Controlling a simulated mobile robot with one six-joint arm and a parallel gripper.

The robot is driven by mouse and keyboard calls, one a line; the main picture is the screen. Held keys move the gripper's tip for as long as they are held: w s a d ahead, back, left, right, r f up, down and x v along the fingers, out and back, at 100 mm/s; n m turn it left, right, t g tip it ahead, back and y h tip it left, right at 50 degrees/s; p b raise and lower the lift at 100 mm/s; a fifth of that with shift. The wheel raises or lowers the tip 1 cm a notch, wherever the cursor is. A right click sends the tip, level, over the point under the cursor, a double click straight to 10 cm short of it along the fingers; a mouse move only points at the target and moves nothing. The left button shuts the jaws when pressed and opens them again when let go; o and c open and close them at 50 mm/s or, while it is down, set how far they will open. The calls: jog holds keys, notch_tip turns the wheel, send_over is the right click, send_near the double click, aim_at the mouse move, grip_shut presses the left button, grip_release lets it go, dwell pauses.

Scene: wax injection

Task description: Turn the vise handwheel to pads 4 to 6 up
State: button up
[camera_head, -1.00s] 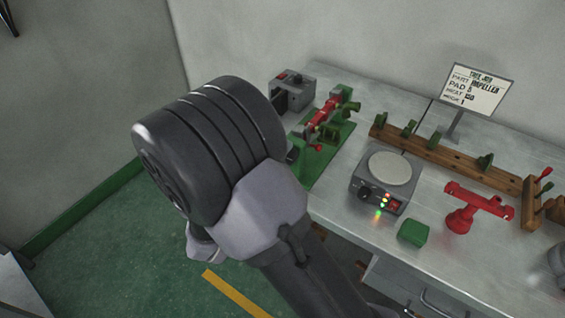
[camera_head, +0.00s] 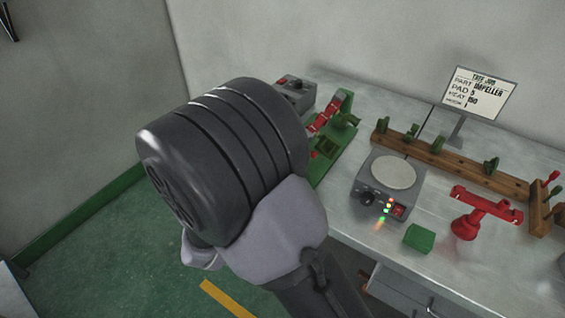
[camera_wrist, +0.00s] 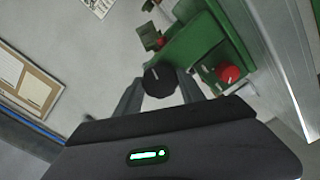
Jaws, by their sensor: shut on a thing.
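The green vise (camera_head: 343,135) with red parts stands at the left end of the bench, partly hidden by my arm in the head view. In the wrist view its green body (camera_wrist: 205,45) fills the top centre. A dark round handwheel (camera_wrist: 158,80) with a pale mark sits in front of it, between my fingers. My gripper (camera_wrist: 160,92) is shut on this handwheel. A red knob (camera_wrist: 228,73) is just right of it. My gripper and the handwheel are hidden in the head view. I cannot read pad numbers.
A grey box (camera_head: 296,92) stands behind the vise. A hot plate (camera_head: 390,180), a green block (camera_head: 419,238), a red stand (camera_head: 485,208) and a wooden rack (camera_head: 455,168) are to the right.

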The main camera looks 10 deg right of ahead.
jog(key=shift+m, duration=7.1)
jog(key=o, duration=1.4)
jog(key=shift+c, duration=0.2)
jog(key=p+v, duration=0.4)
jog(key=v, duration=1.3)
jog(key=shift+a, duration=0.2)
jog(key=shift+s+r, duration=0.1)
